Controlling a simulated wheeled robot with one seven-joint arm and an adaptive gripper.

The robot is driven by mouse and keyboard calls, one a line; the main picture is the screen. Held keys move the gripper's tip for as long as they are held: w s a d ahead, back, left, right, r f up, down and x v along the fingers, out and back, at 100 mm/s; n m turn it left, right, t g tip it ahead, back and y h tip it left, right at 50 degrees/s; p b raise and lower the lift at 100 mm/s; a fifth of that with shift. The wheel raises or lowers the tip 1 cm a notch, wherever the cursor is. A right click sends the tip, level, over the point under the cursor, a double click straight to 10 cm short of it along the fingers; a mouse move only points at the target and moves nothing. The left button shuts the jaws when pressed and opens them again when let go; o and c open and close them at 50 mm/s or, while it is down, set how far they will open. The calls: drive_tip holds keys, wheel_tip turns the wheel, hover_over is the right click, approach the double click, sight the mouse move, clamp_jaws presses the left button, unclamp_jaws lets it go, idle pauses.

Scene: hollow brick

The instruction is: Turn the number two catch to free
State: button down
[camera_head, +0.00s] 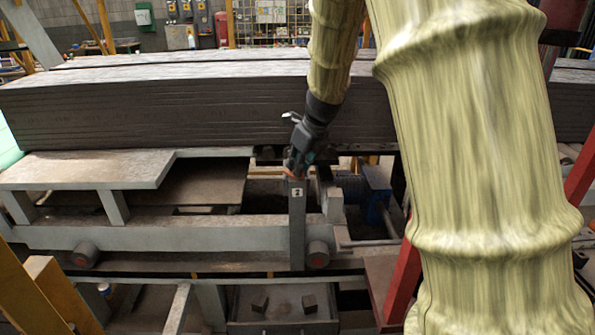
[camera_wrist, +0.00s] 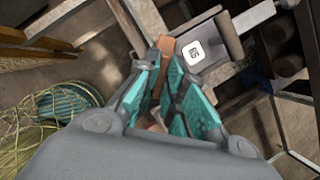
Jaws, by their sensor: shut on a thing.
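The number two catch shows in the wrist view as an orange-brown bar (camera_wrist: 165,46) beside a grey plate with a white number label (camera_wrist: 194,52). In the head view the label (camera_head: 297,192) reads 2, near the top of an upright grey post (camera_head: 297,235). A small orange part shows at the post's top, under my gripper (camera_head: 295,167). In the wrist view my gripper (camera_wrist: 166,72) has its teal-padded fingers closed on the bar. The fingers and my arm hide part of it, so its exact angle is hard to tell.
A long stack of dark boards (camera_head: 190,110) spans the frame above and behind my gripper. A grey beam (camera_head: 190,237) runs below, left of the post. A red upright (camera_head: 405,270) stands to the right. Two dark blocks lie in a low tray (camera_head: 283,325). Yellow-green netting (camera_wrist: 40,125) lies left.

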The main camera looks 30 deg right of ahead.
drive_tip(key=n, duration=0.2)
drive_tip(key=n+y+b, duration=0.1)
drive_tip(key=n, duration=0.1)
drive_tip(key=shift+w+d+n+g+y, duration=0.1)
drive_tip(key=shift+d+n+g+y, duration=0.1)
drive_tip(key=shift+n+g+y, duration=0.1)
drive_tip(key=shift+n+g+y+b, duration=0.6)
drive_tip(key=shift+n+b, duration=0.05)
drive_tip(key=shift+n, duration=1.55)
drive_tip(key=c, duration=1.5)
unclamp_jaws()
drive_tip(key=v, duration=1.2)
drive_tip(key=shift+w, duration=0.25)
